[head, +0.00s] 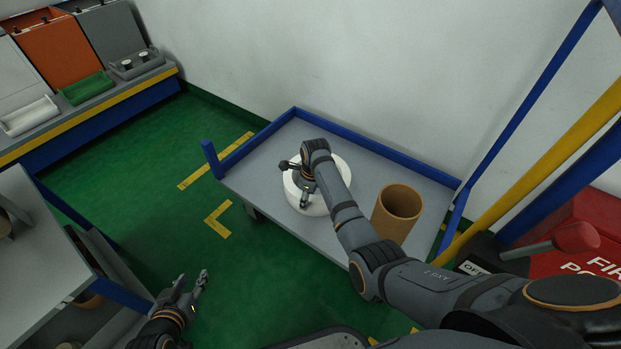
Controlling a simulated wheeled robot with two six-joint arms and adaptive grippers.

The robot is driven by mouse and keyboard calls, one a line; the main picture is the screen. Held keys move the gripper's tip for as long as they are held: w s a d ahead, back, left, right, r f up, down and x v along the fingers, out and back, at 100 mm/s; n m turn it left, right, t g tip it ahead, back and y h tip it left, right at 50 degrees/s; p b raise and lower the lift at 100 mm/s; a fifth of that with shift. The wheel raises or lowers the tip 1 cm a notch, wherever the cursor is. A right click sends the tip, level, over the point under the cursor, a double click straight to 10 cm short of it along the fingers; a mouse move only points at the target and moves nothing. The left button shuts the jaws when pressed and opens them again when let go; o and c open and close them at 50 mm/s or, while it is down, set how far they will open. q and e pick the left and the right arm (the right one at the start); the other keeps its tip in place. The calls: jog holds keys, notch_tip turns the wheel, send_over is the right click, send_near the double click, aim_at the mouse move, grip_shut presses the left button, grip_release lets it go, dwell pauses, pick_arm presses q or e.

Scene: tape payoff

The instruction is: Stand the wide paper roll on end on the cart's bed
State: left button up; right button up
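The wide white paper roll (343,170) is on the bed of the cart (270,165), with its round face up, so it looks to stand on end. My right arm reaches across the cart from the lower right and hides part of the roll. My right gripper (292,184) is over the roll's face with its fingers spread; whether it touches the roll is unclear. My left gripper (190,281) is open and empty at the lower left, above the green floor and apart from the cart.
A brown cardboard tube (397,212) stands on the cart right of the roll. Blue rails edge the bed. A grey bench (40,250) is at left, a shelf with bins (85,105) at upper left, and a red fire box (590,235) at right.

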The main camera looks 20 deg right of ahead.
notch_tip(320, 180, up, 3)
jog(key=shift+s+d+r+p, duration=0.15)
jog(key=shift+r+p, duration=0.05)
jog(key=shift+p, duration=0.65)
jog(key=r, duration=0.2)
jog(key=r+p, duration=0.1)
jog(key=r, duration=0.1)
jog(key=r+p, duration=0.1)
jog(key=r, duration=0.1)
jog(key=shift+s+d, duration=0.25)
jog(key=shift+s, duration=0.05)
pick_arm(q)
jog(key=s+f+g, duration=0.3)
jog(key=s+g, duration=0.3)
jog(key=s, duration=0.3)
jog(key=shift+s+a+f+g, duration=0.15)
jog(key=shift+s+f+g, duration=0.15)
jog(key=shift+g, duration=0.1)
